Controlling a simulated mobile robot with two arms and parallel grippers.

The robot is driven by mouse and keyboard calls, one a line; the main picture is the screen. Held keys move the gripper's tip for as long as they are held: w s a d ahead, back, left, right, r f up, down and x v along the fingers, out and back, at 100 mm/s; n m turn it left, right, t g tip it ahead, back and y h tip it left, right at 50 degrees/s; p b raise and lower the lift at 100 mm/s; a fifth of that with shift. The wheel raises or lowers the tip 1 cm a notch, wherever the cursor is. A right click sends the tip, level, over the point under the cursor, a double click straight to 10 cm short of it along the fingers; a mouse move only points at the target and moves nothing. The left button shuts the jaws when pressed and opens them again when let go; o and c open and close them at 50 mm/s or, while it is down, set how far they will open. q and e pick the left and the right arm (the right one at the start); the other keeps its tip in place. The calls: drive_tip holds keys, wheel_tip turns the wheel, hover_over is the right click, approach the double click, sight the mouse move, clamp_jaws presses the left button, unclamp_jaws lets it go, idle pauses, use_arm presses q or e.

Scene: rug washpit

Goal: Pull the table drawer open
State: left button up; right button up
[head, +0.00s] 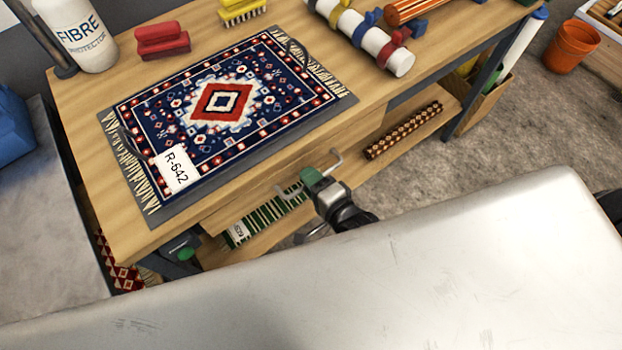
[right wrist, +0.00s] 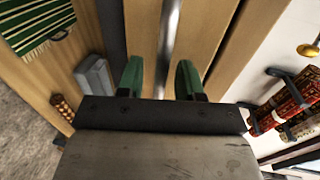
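The wooden table (head: 90,100) has a drawer (head: 262,192) under its front edge, and the drawer front looks about flush with the table. A metal bar handle (head: 336,160) stands out from it. My right gripper (head: 312,180) has green fingertips and is at the handle. In the right wrist view the open gripper (right wrist: 160,80) has a finger on each side of the handle bar (right wrist: 169,40), with gaps visible. A dark part with green by the near table leg seems to be my left gripper (head: 184,252); its fingers are not clear.
A patterned rug (head: 190,115) tagged R-642 lies on a grey mat on the tabletop. Brushes and a white roll (head: 365,38) lie behind it. An orange bucket (head: 572,47) stands on the floor at the right.

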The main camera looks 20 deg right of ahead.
clamp_jaws()
drive_tip(key=shift+s, duration=0.1)
idle(0.3)
